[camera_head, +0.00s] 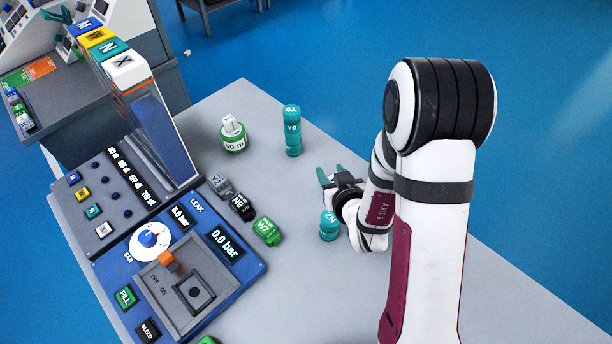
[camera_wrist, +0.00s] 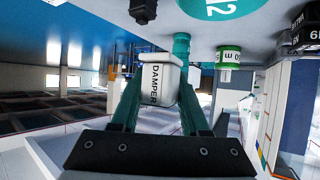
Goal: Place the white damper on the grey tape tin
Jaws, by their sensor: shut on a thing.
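My gripper (camera_head: 332,178) has teal fingers and is low over the grey table, beside a short teal cylinder. In the wrist view my gripper (camera_wrist: 158,85) is shut on the white damper (camera_wrist: 157,80), a white block lettered "DAMPER" between the fingers. The tin also shows in the wrist view (camera_wrist: 229,56). I see no clearly grey tin.
A tall teal stack (camera_head: 292,132) stands behind the gripper. A short teal cylinder (camera_head: 329,226) stands close to it. A green block (camera_head: 267,230) and a black block (camera_head: 242,207) lie beside the blue test panel (camera_head: 247,267). Bare table lies between tin and gripper.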

